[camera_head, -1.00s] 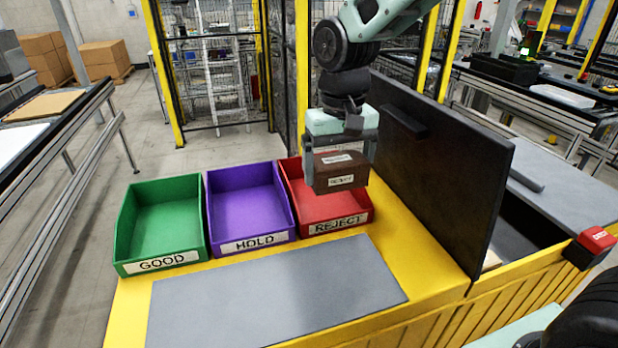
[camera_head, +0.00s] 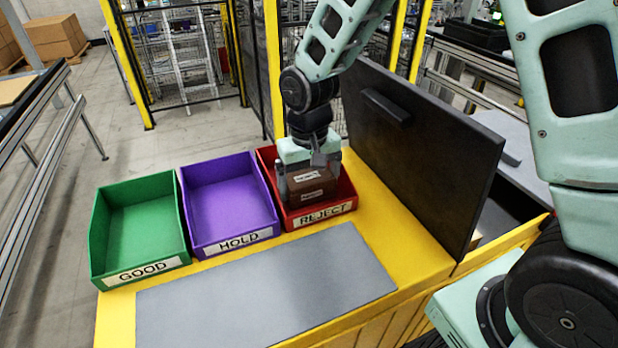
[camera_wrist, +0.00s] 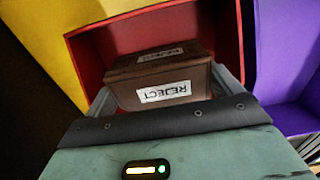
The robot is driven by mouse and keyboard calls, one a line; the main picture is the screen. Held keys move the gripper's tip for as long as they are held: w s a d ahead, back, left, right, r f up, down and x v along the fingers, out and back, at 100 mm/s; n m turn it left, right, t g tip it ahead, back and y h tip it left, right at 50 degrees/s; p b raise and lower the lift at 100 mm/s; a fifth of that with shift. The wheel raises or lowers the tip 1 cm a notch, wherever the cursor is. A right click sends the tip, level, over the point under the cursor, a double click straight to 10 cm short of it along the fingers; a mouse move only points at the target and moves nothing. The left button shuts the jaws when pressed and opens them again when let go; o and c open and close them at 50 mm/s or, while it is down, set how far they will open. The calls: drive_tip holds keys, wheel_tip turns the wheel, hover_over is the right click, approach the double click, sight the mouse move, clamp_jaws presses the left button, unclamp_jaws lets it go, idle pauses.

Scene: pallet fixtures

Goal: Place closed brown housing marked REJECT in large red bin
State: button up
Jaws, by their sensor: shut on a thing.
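The brown housing (camera_head: 313,186) is closed and carries white labels; its front label reads REJECT in the wrist view (camera_wrist: 128,97). My gripper (camera_head: 308,178) is shut on it, with a finger at each side. The housing is down inside the red bin (camera_head: 350,189), below the level of its back rim. The red bin has a REJECT label on its front, and its walls surround the housing in the wrist view (camera_wrist: 90,55). Whether the housing touches the bin floor cannot be told.
The purple HOLD bin (camera_head: 272,195) stands left of the red bin, and the green GOOD bin (camera_head: 100,235) stands left of that. A grey mat (camera_head: 265,290) lies clear in front. A tall dark panel (camera_head: 425,150) rises close on the right.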

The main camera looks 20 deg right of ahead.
sight(309, 176)
drive_tip(key=shift+f, duration=0.2)
drive_tip(key=shift+f, duration=0.2)
drive_tip(key=o, duration=0.8)
wheel_tip(309, 176, up, 11)
drive_tip(key=b, duration=0.2)
drive_tip(key=shift+r+b, duration=0.15)
drive_tip(key=shift+b, duration=0.15)
drive_tip(key=s+a+f+n, duration=0.1)
drive_tip(key=s+a+n, duration=0.1)
drive_tip(key=s, duration=0.5)
drive_tip(key=s+a+f+n, duration=0.1)
drive_tip(key=s+a+n, duration=0.1)
drive_tip(key=s, duration=0.6)
drive_tip(key=s+a+f+n, duration=0.1)
drive_tip(key=s+a+n, duration=0.1)
drive_tip(key=s, duration=0.6)
drive_tip(key=shift+a+f+n+y, duration=0.25)
drive_tip(key=shift+f+n+y, duration=0.05)
drive_tip(key=shift+n, duration=0.6)
